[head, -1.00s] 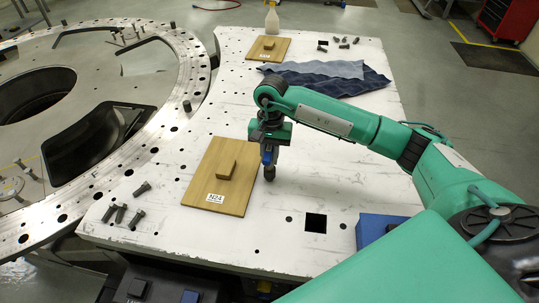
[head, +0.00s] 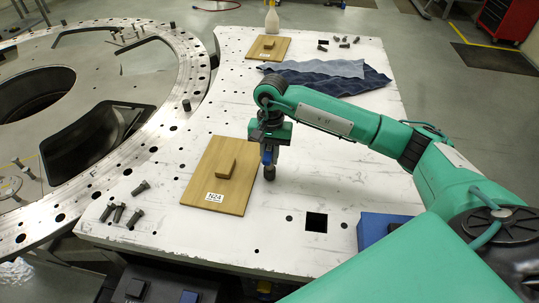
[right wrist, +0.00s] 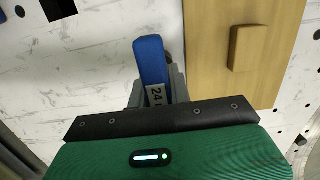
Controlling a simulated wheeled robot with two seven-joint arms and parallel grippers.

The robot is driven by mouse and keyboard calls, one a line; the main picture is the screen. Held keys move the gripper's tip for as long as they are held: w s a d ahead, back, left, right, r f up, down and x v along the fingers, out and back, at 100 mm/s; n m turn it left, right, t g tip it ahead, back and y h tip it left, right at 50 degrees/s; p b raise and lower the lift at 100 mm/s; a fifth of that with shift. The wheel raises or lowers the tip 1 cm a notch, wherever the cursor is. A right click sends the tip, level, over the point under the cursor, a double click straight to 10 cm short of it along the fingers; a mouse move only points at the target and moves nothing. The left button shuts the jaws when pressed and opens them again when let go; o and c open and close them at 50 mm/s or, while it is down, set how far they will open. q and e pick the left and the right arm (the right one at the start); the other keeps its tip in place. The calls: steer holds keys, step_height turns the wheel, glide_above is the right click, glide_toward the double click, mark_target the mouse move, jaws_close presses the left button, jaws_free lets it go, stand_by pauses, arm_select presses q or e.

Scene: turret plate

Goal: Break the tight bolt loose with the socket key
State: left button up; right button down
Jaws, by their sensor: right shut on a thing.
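My right gripper (head: 269,150) is shut on the socket key (head: 268,157), which has a blue grip and a dark socket end pointing down. The key is upright beside the right edge of the wooden board marked N24, over the white table; I cannot tell whether its socket touches the table. In the right wrist view the key's blue handle (right wrist: 150,66) shows between the fingers, with a label reading 24. A bolt (head: 187,105) stands upright in the rim of the large metal ring plate (head: 160,150). I cannot tell which bolt is the tight one. My left gripper is out of view.
The wooden board N24 (head: 232,198) carries a small wooden block. Several loose bolts (head: 118,212) lie at the table's front left, more at the back. A second board (head: 257,52), a blue cloth (head: 340,82) and a bottle (head: 271,20) are farther back. The table has a square hole (head: 316,222).

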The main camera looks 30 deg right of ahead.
steer(key=shift+f+b, duration=0.35)
steer(key=shift+b, duration=0.4)
stand_by(0.6)
steer(key=shift+n+b, duration=0.7)
steer(key=shift+b, duration=0.25)
stand_by(4.4)
steer(key=shift+f+b, duration=0.1)
steer(key=shift+b, duration=0.25)
steer(key=shift+b, duration=1.15)
